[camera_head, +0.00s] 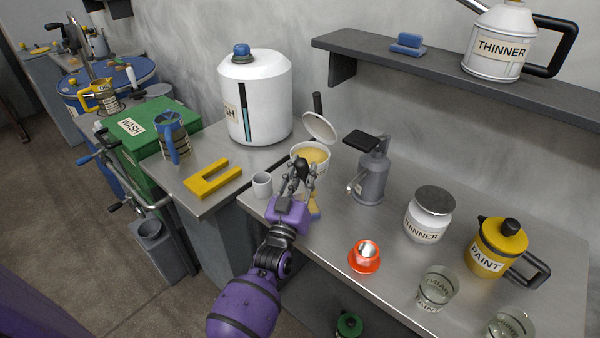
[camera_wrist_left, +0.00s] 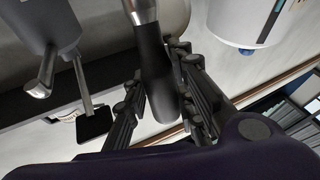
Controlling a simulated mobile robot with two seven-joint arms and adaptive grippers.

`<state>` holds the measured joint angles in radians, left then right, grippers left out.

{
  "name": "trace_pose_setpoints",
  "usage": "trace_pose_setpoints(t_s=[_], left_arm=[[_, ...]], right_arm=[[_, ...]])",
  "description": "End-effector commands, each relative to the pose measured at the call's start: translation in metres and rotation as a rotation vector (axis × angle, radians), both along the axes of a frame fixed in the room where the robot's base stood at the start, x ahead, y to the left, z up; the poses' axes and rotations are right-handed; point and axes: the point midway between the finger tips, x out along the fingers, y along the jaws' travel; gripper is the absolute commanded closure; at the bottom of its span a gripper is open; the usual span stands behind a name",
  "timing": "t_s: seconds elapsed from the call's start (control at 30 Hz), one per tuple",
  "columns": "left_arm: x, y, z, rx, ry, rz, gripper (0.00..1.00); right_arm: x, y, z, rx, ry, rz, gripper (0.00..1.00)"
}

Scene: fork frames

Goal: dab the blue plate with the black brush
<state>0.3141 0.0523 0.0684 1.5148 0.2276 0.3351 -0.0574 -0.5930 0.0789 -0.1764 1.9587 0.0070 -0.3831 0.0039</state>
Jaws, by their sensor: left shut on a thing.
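My left gripper (camera_head: 298,180) is shut on the black brush (camera_head: 302,167), just in front of a white bowl (camera_head: 297,153) with pale yellow contents. In the left wrist view the brush's black handle (camera_wrist_left: 153,70) stands between the fingers of my left gripper (camera_wrist_left: 160,85), with a silver collar at the top edge. The bristles are out of that view and cannot be made out in the head view. I cannot make out a blue plate in either view. My right gripper is not in view.
A small grey cup (camera_head: 262,185) stands left of the gripper, and a grey pump can (camera_head: 371,178) to the right. An orange cone-shaped thing (camera_head: 365,258), a thinner jar (camera_head: 428,215) and a yellow paint can (camera_head: 497,247) stand farther right. A wall shelf (camera_head: 450,75) overhangs the back.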

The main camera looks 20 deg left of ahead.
Motion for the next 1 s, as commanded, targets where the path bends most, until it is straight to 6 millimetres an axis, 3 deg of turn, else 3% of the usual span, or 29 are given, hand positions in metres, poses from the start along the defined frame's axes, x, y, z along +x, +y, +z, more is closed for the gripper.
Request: trace_pose_setpoints(t_s=[0.43,1.0], left_arm=[[0.002,-0.003,-0.002,0.0,0.004,-0.001,1.0],[-0.008,0.012,0.0,0.0,0.004,0.0,1.0]], right_arm=[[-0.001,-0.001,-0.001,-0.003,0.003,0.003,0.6],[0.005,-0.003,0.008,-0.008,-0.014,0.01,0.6]])
